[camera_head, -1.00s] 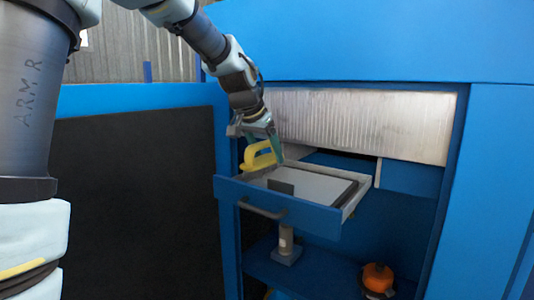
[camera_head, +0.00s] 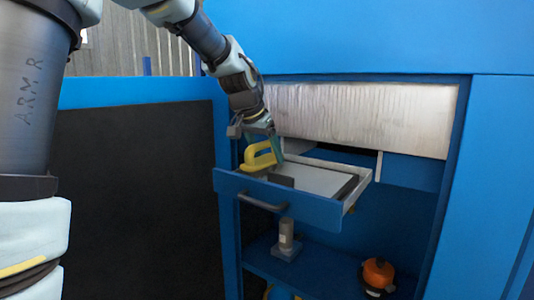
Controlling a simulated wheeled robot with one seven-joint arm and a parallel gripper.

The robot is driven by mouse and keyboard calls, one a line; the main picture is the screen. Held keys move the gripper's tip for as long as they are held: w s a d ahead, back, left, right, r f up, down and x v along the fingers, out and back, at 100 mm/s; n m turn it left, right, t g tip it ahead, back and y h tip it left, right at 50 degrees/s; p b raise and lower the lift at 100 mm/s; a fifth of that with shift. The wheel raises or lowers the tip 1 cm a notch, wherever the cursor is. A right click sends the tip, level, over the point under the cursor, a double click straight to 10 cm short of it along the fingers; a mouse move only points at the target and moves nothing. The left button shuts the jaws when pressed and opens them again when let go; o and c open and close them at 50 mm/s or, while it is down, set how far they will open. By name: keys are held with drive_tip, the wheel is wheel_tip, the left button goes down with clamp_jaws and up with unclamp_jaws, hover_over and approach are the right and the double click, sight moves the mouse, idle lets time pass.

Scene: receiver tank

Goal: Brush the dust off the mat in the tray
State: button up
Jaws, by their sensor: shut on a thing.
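The tray (camera_head: 315,208) is a pulled-out blue drawer with pale side walls. A light grey mat (camera_head: 318,181) lies in it, with a dark strip along its right side. A small dark grey piece (camera_head: 282,181) shows at the mat's front left; I cannot tell what it is. My gripper (camera_head: 270,150) is over the tray's left rear part, pointing down, shut on a yellow-handled brush (camera_head: 258,158). The brush's lower end is low at the tray's left side. Its bristles and any contact with the mat are hidden. Dust is too small to tell.
The tray juts from a blue cabinet (camera_head: 500,150) below a ribbed metal panel (camera_head: 360,120). A grey cylinder on a base (camera_head: 286,240) and an orange-topped object (camera_head: 378,273) stand on the shelf below. A dark panel (camera_head: 140,190) is at left.

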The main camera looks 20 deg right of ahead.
drive_tip(key=shift+s, duration=0.1)
drive_tip(key=shift+s+d+r, duration=0.1)
drive_tip(key=shift+s+d, duration=0.35)
drive_tip(key=shift+s, duration=0.3)
drive_tip(key=shift+s+d, duration=0.45)
drive_tip(key=shift+s, duration=0.3)
drive_tip(key=shift+s+d+b, duration=0.4)
drive_tip(key=shift+s+d, duration=0.1)
drive_tip(key=shift+s, duration=0.4)
drive_tip(key=shift+s+d, duration=0.2)
drive_tip(key=shift+s, duration=0.1)
clamp_jaws()
drive_tip(key=shift+s+d+b, duration=0.25)
drive_tip(key=shift+s+d, duration=0.45)
drive_tip(key=shift+s, duration=0.55)
drive_tip(key=shift+s+d+b, duration=0.25)
drive_tip(key=shift+s+d, duration=0.4)
drive_tip(key=shift+s, duration=0.65)
drive_tip(key=shift+s+d+b, duration=0.25)
drive_tip(key=shift+s+d, duration=0.45)
drive_tip(key=shift+s, duration=0.55)
drive_tip(key=shift+s+d+f+b, duration=0.15)
drive_tip(key=shift+s+d+b, duration=0.25)
drive_tip(key=shift+s, duration=0.4)
drive_tip(key=shift+s+d+f+b, duration=0.15)
drive_tip(key=shift+s+d, duration=0.35)
drive_tip(key=shift+s, duration=0.3)
